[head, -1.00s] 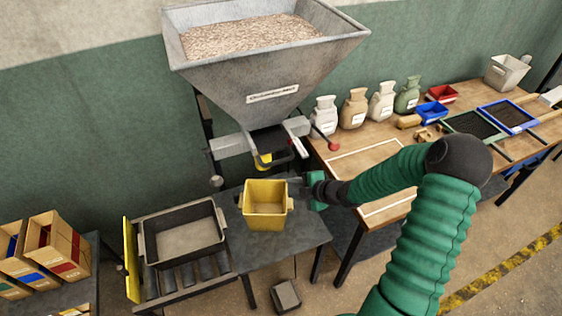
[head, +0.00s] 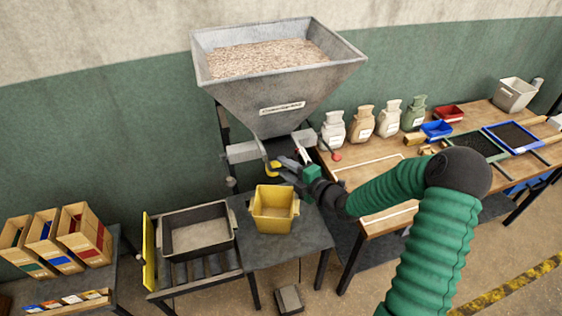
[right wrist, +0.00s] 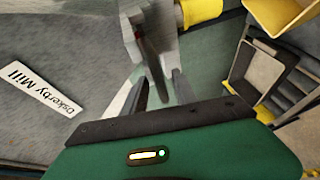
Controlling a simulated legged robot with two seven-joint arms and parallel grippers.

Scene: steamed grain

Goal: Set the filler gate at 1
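The grey hopper (head: 282,85), full of grain, has its filler gate under the funnel, with a yellow spout part (head: 270,168) that also shows in the right wrist view (right wrist: 202,10). My right gripper (head: 284,165) is just right of this spout and hides part of the gate. In the right wrist view my right gripper's two fingers (right wrist: 161,88) are apart. A dark gate lever (right wrist: 151,62) reaches down from a grey block into the space between them; contact cannot be told. No gate scale or number is readable. My left gripper is not in view.
A yellow bin (head: 274,210) stands on the dark table below the spout. A black tray (head: 197,232) sits on rollers to its left. A red ball knob (head: 336,156) sticks out right of the funnel. Several sacks stand on the wooden bench (head: 372,172).

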